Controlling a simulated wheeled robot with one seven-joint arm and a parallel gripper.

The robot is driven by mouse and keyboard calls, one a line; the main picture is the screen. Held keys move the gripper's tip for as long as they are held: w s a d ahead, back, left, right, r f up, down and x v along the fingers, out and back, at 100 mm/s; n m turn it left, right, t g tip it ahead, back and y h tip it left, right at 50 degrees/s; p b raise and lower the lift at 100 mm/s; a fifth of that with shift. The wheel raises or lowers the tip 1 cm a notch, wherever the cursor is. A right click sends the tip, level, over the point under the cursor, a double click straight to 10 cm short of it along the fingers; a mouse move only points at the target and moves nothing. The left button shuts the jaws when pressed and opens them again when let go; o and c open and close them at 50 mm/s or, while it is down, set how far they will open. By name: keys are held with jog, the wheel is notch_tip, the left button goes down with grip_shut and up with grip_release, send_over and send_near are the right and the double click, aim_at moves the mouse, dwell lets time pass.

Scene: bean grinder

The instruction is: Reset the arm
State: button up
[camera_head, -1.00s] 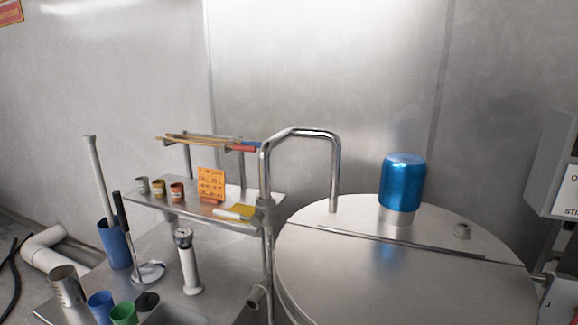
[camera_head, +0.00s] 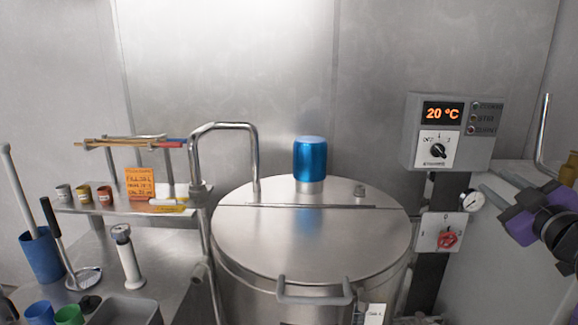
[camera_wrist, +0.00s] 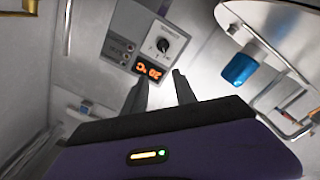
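My gripper (camera_wrist: 160,78) shows in the wrist view as two dark fingers held apart, with nothing between them. Behind its fingers is the control box (camera_wrist: 150,45), which appears upside down there with its lit orange display and dial. In the head view, purple and black parts of my arm are at the right edge, to the right of the control box (camera_head: 452,131).
A large lidded steel kettle (camera_head: 310,235) with a blue motor cap (camera_head: 310,158) stands in the middle. A shelf (camera_head: 110,208) with small cups stands over the left counter.

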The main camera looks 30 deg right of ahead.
notch_tip(320, 180, up, 4)
jog(key=s+d+m+h, duration=0.1)
jog(key=s+m+h, duration=0.1)
jog(key=m, duration=0.1)
jog(key=s+a+f+m+t+y, duration=0.25)
jog(key=a+f+m, duration=0.25)
jog(key=a+f, duration=1.75)
jog(key=s+a+f+n+g+y, duration=0.1)
jog(key=s+a+f+n+y, duration=0.2)
jog(key=s+a, duration=0.6)
jog(key=s+a+f+n+g+y, duration=0.2)
jog(key=s+a+f+y, duration=0.4)
jog(key=s+a, duration=0.3)
jog(key=a+f, duration=0.1)
jog(key=a, duration=0.2)
jog(key=shift+s+f+n, duration=0.15)
jog(key=shift+f+n, duration=0.1)
jog(key=shift+n, duration=0.15)
